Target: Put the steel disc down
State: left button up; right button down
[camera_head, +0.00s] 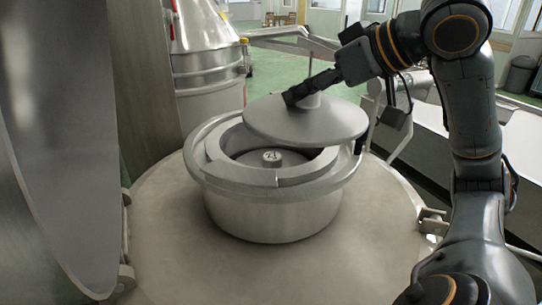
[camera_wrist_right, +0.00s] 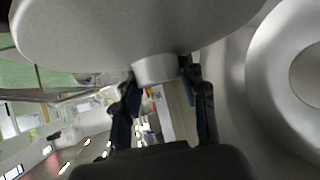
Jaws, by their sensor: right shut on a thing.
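The steel disc (camera_head: 335,122) is a round grey plate with a short knob on top. My right gripper (camera_head: 300,93) is shut on that knob and holds the disc tilted above the back right of a round steel vessel (camera_head: 270,215). In the right wrist view the disc (camera_wrist_right: 110,30) fills the top, and its knob (camera_wrist_right: 156,70) sits between the fingers of my right gripper (camera_wrist_right: 163,88). The vessel is open, with a thick rim and a small marked hub (camera_head: 271,157) inside. The disc hides part of the vessel's back right rim. My left gripper is not in view.
A curved rail (camera_head: 210,178) surrounds the vessel's upper part. The vessel stands on a wide round pale surface (camera_head: 180,255), bare around it. A large upright steel plate (camera_head: 60,140) stands at left. A steel canister (camera_head: 207,65) stands behind, with a metal trough (camera_head: 520,150) at right.

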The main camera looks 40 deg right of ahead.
jog(key=w+f+p, duration=0.1)
jog(key=w, duration=0.1)
jog(key=w+d+f+p, duration=0.1)
jog(key=w, duration=0.2)
jog(key=w+d+f+p, duration=0.1)
jog(key=w, duration=0.1)
jog(key=shift+w+d, duration=0.15)
jog(key=shift+w, duration=0.05)
jog(key=w+f, duration=0.1)
jog(key=f, duration=0.2)
jog(key=w+d+f, duration=0.1)
jog(key=w+f, duration=0.1)
jog(key=f, duration=0.1)
jog(key=w+f+p, duration=0.1)
jog(key=w+f, duration=0.1)
jog(key=f, duration=0.1)
jog(key=shift+d+f, duration=0.25)
jog(key=shift+s, duration=0.1)
jog(key=shift+f, duration=0.55)
